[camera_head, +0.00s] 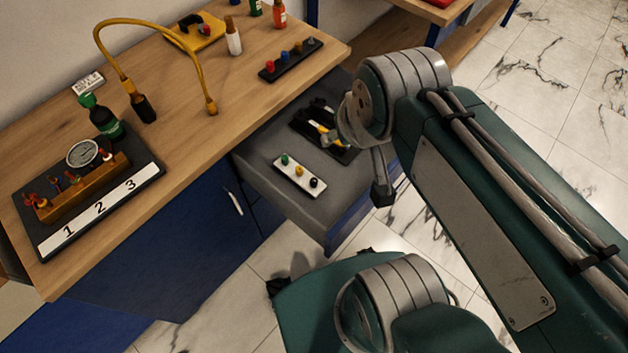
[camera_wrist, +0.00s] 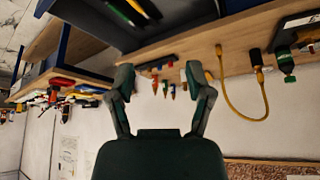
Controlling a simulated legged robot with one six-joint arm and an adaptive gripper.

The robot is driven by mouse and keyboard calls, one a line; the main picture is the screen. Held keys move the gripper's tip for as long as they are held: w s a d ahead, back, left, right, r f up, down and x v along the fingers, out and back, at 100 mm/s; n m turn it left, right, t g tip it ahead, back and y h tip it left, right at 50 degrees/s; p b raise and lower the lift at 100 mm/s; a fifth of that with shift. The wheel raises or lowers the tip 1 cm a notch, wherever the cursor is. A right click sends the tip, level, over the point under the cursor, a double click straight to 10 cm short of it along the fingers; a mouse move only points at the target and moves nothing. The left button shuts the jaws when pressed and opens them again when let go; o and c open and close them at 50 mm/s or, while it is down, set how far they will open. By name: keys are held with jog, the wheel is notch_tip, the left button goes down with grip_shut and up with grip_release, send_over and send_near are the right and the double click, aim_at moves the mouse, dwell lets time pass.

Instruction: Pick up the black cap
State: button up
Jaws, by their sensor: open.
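The black cap (camera_head: 314,182) sits at the near right end of a white strip holder (camera_head: 299,176), in line with a yellow cap (camera_head: 299,171) and a green cap (camera_head: 285,159). The holder lies in the open grey-lined drawer (camera_head: 272,196) below the workbench. My gripper (camera_wrist: 161,80) is open with nothing between its fingers in the wrist view. In the head view my arm covers most of the gripper, so its distance from the cap is unclear. I cannot make out the black cap in the wrist view.
A black tray with yellow-handled tools (camera_head: 325,135) lies behind the holder in the drawer. On the bench (camera_head: 185,105) are a gauge (camera_head: 83,153) on a numbered board, a yellow hose (camera_head: 140,32), bottles and a dark strip of caps (camera_head: 291,62). The marble floor (camera_head: 225,310) is partly clear.

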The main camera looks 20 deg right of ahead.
jog(key=w+f+n+g, duration=0.1)
jog(key=w+f+g, duration=0.2)
jog(key=w+f, duration=0.75)
jog(key=n+g, duration=0.2)
jog(key=g, duration=0.1)
send_over(314, 180)
jog(key=f, duration=2.2)
jog(key=shift+s+f, duration=0.3)
jog(key=shift+s, duration=0.05)
jog(key=shift+w+f, duration=0.15)
jog(key=shift+f, duration=1.2)
jog(key=shift+w+f, duration=0.15)
jog(key=shift+f, duration=1.2)
jog(key=c, duration=0.9)
